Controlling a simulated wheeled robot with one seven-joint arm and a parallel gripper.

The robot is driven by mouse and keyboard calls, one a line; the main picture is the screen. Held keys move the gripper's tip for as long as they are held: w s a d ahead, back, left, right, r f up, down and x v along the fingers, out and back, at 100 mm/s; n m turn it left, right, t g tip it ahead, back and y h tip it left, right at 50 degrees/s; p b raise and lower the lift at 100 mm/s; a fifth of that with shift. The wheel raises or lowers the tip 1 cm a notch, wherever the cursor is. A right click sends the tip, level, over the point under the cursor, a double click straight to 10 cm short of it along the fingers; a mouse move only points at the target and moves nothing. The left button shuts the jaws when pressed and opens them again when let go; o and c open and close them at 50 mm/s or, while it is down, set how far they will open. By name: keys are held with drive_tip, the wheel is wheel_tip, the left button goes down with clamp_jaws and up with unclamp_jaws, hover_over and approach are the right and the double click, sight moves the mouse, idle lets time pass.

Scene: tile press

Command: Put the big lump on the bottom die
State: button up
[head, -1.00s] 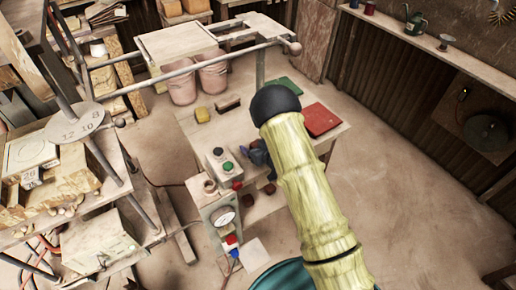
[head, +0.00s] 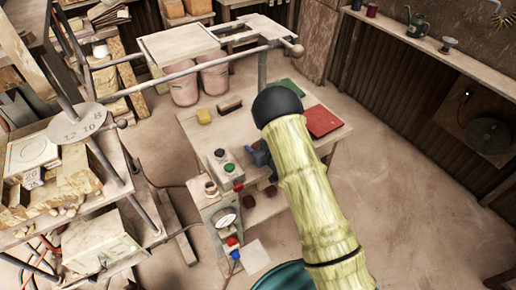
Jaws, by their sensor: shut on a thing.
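My arm rises through the right middle of the head view and covers part of the work table (head: 292,165). My gripper does not show, nor does anything it may hold. A small yellow lump (head: 204,117) and a brown block (head: 229,104) lie on the table's far left part. Dark reddish pieces (head: 249,201) lie lower, near the table's front. I cannot tell whether any of these is the big lump. I cannot make out the bottom die.
A red board (head: 322,120) and a green one (head: 291,87) lie on the table. A grey button box (head: 224,168) and a gauge unit (head: 226,217) stand at its front left. Pink buckets (head: 214,75) stand behind. The floor at right (head: 405,190) is clear.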

wheel_tip(320, 180, up, 10)
drive_tip(key=b, duration=0.1)
idle(0.4)
idle(0.4)
idle(0.4)
